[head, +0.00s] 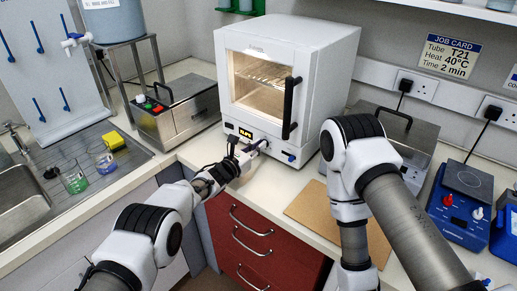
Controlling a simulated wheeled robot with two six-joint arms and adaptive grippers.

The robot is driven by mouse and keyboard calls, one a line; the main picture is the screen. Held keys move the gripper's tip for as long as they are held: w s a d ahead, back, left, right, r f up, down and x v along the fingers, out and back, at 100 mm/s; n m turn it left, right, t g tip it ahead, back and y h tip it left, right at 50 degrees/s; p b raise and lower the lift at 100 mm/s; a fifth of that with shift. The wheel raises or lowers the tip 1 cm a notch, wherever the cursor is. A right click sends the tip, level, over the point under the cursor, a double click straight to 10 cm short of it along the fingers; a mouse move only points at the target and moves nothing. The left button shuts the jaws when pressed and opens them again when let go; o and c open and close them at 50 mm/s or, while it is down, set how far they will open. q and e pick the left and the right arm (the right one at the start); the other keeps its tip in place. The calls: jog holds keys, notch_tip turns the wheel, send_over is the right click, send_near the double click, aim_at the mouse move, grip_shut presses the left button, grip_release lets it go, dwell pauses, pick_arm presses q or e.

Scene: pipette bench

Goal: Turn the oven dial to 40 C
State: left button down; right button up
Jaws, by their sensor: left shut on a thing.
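The white oven (330,85) stands on the bench against the back wall, its window lit and its door shut, with a black vertical handle (291,108). A small display (245,133) with yellow digits sits on its lower front panel; the digits are too small to read. My left gripper (257,146) is at that panel, just right of the display, shut on the oven dial, which is mostly hidden by the fingers. A blue knob or switch (291,157) shows further right on the panel. My right arm is folded at the right; its gripper is out of view.
The job card (449,56) on the wall reads tube T21, heat 40°C, time 2 min. A steel bath (180,112) stands left of the oven. A steel box (410,135) and a blue hotplate (462,205) stand right. A brown board (310,215) lies on the front bench.

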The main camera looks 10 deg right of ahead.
pick_arm(q)
jog(key=shift+a+n+b, duration=0.1)
jog(key=shift+n+b, duration=0.3)
jog(key=shift+n, duration=0.7)
jog(key=c, duration=1.3)
grip_release()
jog(key=shift+w, duration=0.1)
jog(key=shift+o, duration=0.2)
jog(key=v, duration=1.2)
jog(key=shift+f, duration=0.1)
